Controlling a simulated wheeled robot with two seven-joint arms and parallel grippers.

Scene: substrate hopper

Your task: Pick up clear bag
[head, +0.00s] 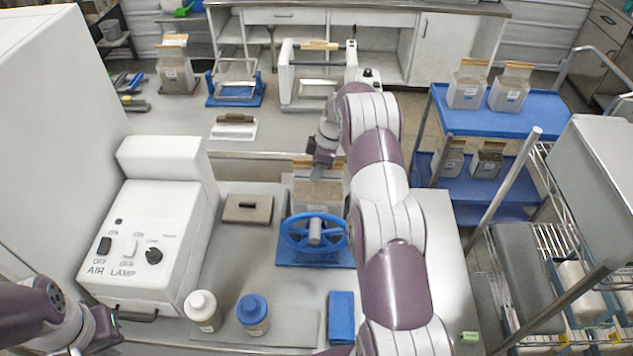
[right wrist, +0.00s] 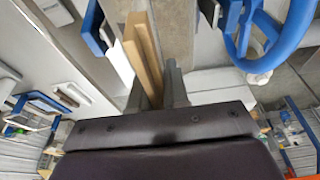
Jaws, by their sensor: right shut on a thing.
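A clear bag (head: 316,196) of brown substrate with a wooden strip along its top stands behind the blue handwheel (head: 314,233). My right gripper (head: 318,172) reaches down to the bag's top and is shut on it. In the right wrist view the fingers (right wrist: 165,88) are at the wooden strip (right wrist: 143,55).
Similar bags stand on the back bench (head: 175,75) and on the blue cart (head: 505,122). A white-capped bottle (head: 202,311) and a blue-capped bottle (head: 252,314) stand at the front. A wire rack (head: 545,250) is at the right.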

